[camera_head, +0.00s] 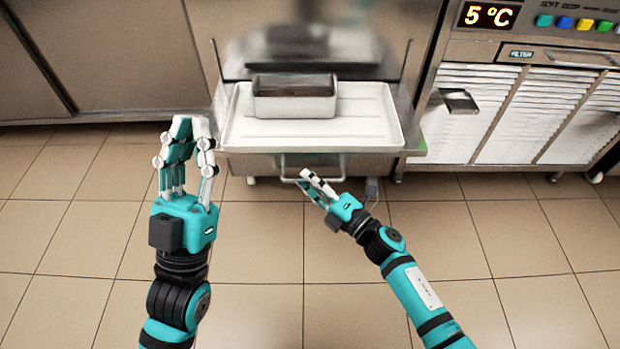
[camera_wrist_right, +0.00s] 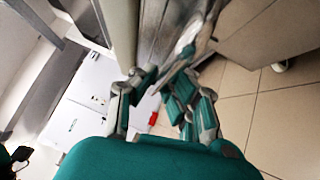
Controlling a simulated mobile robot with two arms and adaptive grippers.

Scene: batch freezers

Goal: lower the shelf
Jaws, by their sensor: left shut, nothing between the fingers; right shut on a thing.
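The shelf (camera_head: 370,160) sticks out from the front of the freezer at the middle of the head view. It looks level. A thin metal bar handle (camera_head: 283,168) hangs below its front edge. My right gripper (camera_head: 307,178) is at the lower bar of this handle and shut on it. In the right wrist view its fingers (camera_wrist_right: 160,88) are close together, and the handle between them is hard to make out. My left gripper (camera_head: 184,124) is shut and empty, left of the shelf and apart from it.
A white tray (camera_head: 240,130) lies on the shelf and holds a grey rectangular pan (camera_head: 293,106) with dark contents. A machine with a 5 °C display (camera_head: 488,15) and a small protruding ledge (camera_head: 459,101) stands at the right. The tiled floor (camera_head: 265,310) in front is clear.

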